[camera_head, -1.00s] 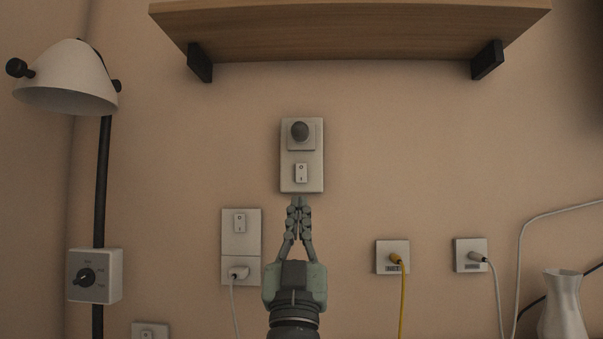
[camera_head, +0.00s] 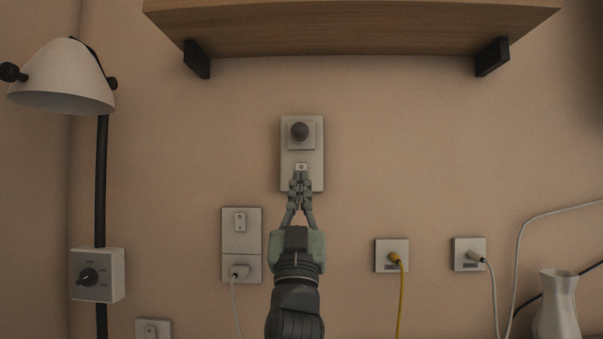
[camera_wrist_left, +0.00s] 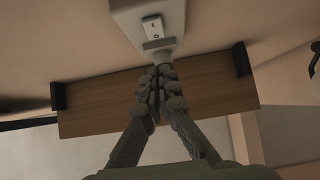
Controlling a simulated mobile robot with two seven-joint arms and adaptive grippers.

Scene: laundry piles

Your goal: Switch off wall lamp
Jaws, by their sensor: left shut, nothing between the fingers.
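The wall lamp (camera_head: 64,78) has a white shade on a dark pole at the left of the head view. A control box with a dark knob (camera_head: 97,275) sits on its pole. A wall plate (camera_head: 314,166) in the middle carries a round dark knob (camera_head: 300,131) above a small rocker switch (camera_head: 301,167). My left gripper (camera_head: 301,178) is shut and empty, its fingertips in front of the lower part of that rocker. In the left wrist view the rocker (camera_wrist_left: 153,27) shows above the closed fingertips (camera_wrist_left: 160,75). Whether they touch the plate I cannot tell. My right gripper is out of view.
A wooden shelf (camera_head: 350,30) on dark brackets juts out above. A lower-left plate (camera_head: 241,222) holds another rocker and a plugged-in white cord. Right of my arm are outlets with a yellow cord (camera_head: 401,300) and a white cord, and a white vase (camera_head: 558,305).

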